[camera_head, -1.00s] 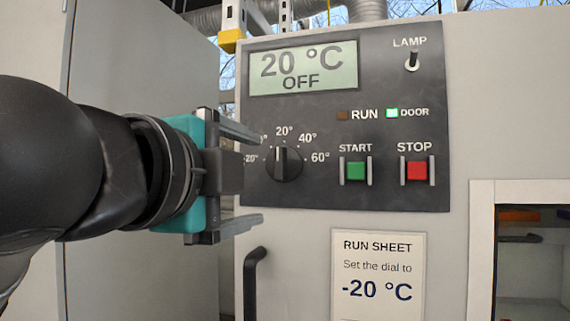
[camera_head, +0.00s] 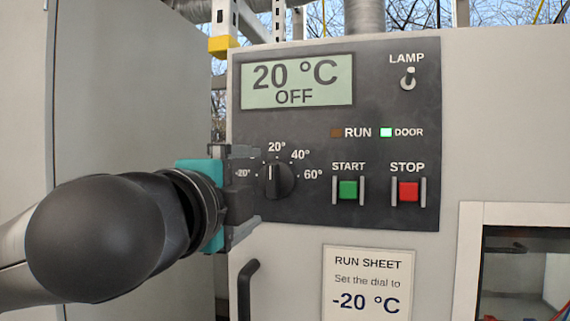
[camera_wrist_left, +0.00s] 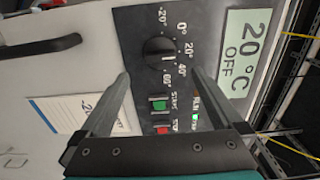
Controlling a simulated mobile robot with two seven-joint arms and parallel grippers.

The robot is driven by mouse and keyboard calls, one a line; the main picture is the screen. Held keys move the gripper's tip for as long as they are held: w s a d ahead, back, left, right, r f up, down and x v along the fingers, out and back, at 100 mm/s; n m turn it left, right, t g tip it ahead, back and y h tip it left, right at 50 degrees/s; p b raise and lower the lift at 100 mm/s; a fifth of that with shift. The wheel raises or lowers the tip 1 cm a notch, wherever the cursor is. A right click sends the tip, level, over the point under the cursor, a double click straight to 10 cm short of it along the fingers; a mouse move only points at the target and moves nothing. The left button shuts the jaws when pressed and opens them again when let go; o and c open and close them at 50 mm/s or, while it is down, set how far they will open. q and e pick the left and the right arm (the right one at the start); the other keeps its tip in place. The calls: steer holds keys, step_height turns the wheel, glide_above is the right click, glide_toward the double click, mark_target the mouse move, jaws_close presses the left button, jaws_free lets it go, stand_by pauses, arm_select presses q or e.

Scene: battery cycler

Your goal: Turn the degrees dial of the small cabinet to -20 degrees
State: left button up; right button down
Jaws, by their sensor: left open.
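The degrees dial (camera_head: 279,181) is a round black knob with a white pointer line, on the dark control panel (camera_head: 395,115) of the small cabinet. Its pointer stands at about the 20° mark. The display (camera_head: 297,79) reads 20 °C OFF. My left gripper (camera_head: 248,193) is open and empty, just left of the dial in the head view, and partly covers the scale on that side. In the left wrist view the dial (camera_wrist_left: 159,51) lies ahead, beyond and between the two spread fingers (camera_wrist_left: 160,85), and the fingers look apart from it. My right gripper is not in view.
The green START button (camera_head: 348,189), red STOP button (camera_head: 408,191) and LAMP switch (camera_head: 408,79) are right of the dial. A run sheet (camera_head: 367,285) below reads -20 °C. A black handle (camera_head: 247,288) stands below left. The DOOR light (camera_head: 386,132) is lit green.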

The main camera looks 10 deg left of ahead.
mark_target(271, 182)
arm_select(q)
steer(key=shift+w+r+p, duration=0.15)
steer(key=shift+w+p, duration=1.4)
steer(key=shift+p, duration=0.55)
steer(key=shift+w+d+p, duration=0.15)
steer(key=shift+w+p, duration=0.3)
steer(key=shift+w, duration=2.15)
steer(key=c, duration=1.4)
